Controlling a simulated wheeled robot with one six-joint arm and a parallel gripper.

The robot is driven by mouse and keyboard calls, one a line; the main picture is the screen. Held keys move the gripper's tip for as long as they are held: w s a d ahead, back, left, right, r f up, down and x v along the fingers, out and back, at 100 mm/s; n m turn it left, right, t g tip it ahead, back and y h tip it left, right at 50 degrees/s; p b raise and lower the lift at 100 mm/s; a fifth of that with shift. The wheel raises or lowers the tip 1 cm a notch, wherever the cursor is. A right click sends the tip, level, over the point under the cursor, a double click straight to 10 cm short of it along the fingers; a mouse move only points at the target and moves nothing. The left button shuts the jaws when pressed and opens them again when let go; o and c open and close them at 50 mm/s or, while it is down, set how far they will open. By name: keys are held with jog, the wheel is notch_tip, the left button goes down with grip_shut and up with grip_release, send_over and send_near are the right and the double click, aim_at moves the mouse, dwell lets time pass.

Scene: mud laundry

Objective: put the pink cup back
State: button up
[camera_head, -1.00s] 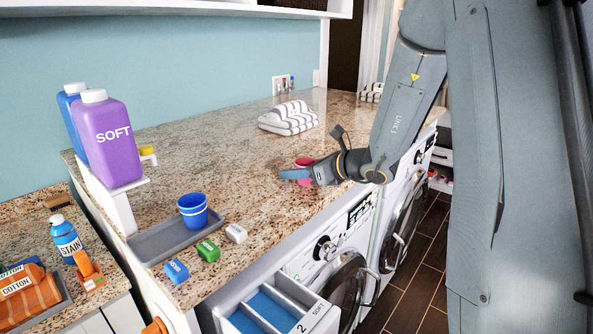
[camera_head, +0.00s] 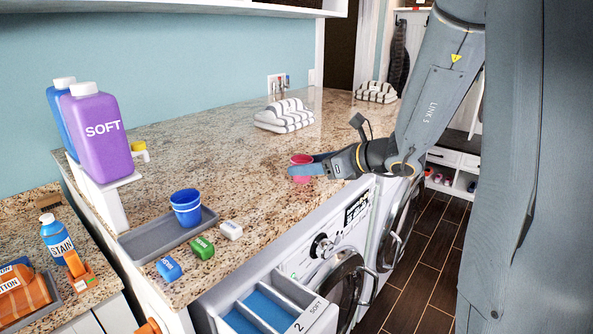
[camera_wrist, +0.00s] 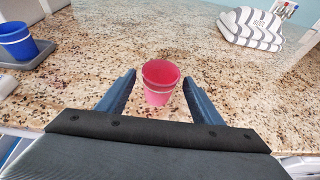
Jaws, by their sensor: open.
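The pink cup (camera_head: 301,164) stands upright on the granite counter near its front edge, partly hidden by my gripper in the head view. In the wrist view the pink cup (camera_wrist: 160,82) is centred just ahead, between and slightly beyond the fingertips. My gripper (camera_wrist: 158,85) is open and empty, with one blue finger on each side of the cup. In the head view my gripper (camera_head: 308,170) is low over the counter at the cup. A blue cup (camera_head: 186,207) stands on the grey tray (camera_head: 150,240) at the left end of the counter.
Blue, green and white small boxes (camera_head: 202,247) lie in front of the tray. A purple SOFT bottle (camera_head: 95,130) stands on a white riser at left. Folded striped towels (camera_head: 284,116) lie behind the cup. An open drawer (camera_head: 265,308) juts out below the counter.

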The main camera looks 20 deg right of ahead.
jog(key=b+v, duration=0.1)
jog(key=v, duration=0.5)
dwell(0.4)
